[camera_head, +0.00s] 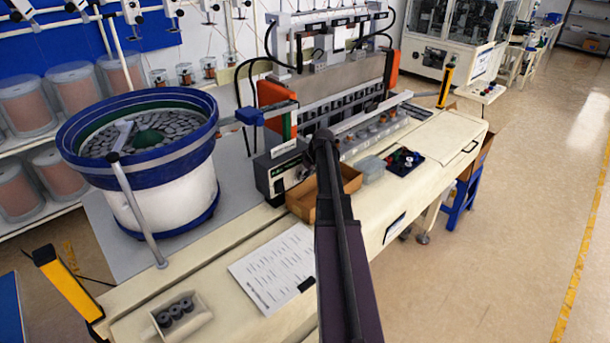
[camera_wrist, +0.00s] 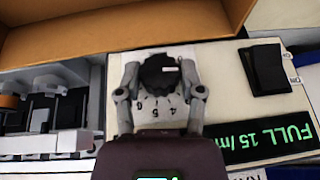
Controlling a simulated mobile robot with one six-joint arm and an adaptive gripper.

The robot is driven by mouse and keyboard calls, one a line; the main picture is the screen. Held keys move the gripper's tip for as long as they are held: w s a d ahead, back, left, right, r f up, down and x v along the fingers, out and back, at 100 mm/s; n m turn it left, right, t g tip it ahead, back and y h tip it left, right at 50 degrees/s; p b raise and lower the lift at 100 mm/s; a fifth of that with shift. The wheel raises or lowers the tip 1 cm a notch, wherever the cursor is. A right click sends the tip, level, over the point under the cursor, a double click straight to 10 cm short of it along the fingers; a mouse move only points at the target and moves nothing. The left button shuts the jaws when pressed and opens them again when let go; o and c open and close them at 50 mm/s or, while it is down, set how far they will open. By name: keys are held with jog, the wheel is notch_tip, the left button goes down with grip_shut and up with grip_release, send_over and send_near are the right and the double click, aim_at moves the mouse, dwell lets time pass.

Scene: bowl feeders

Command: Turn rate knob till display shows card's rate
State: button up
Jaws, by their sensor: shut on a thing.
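A black rate knob (camera_wrist: 157,74) with a white pointer mark sits on the pale face of the control box (camera_wrist: 232,75) in the wrist view. My gripper (camera_wrist: 160,80) has one finger on each side of the knob and is shut on it. Dial numbers, including 4, 5 and 6, show below the knob. In the head view the control box (camera_head: 275,178) stands behind my arm, which hides the knob. A printed white sheet (camera_head: 275,268) lies on the bench; its text is too small to read.
A black switch (camera_wrist: 265,68) is on the panel. An open brown box (camera_head: 303,203) stands close to the control box. The blue-rimmed bowl feeder (camera_head: 150,190) is at the left. A tray of dark rings (camera_head: 178,318) is at the front left.

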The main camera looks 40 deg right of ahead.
jog(key=shift+f+y, duration=0.1)
jog(key=shift+y, duration=0.2)
jog(key=shift+d+f+y+b, duration=0.1)
jog(key=shift+y+b, duration=0.25)
jog(key=shift+y, duration=0.25)
jog(key=shift+d+f+y+b, duration=0.1)
jog(key=shift+y+b, duration=0.25)
jog(key=shift+y, duration=0.25)
jog(key=shift+d+f+m+y+b, duration=0.1)
jog(key=shift+m+y+b, duration=0.4)
jog(key=shift+y+b, duration=0.65)
jog(key=y+b, duration=0.3)
jog(key=shift+f+m, duration=0.1)
jog(key=shift+m, duration=0.3)
jog(key=shift+y+b, duration=0.95)
jog(key=shift+b, duration=0.05)
jog(key=shift+r, duration=0.25)
jog(key=o, duration=1.2)
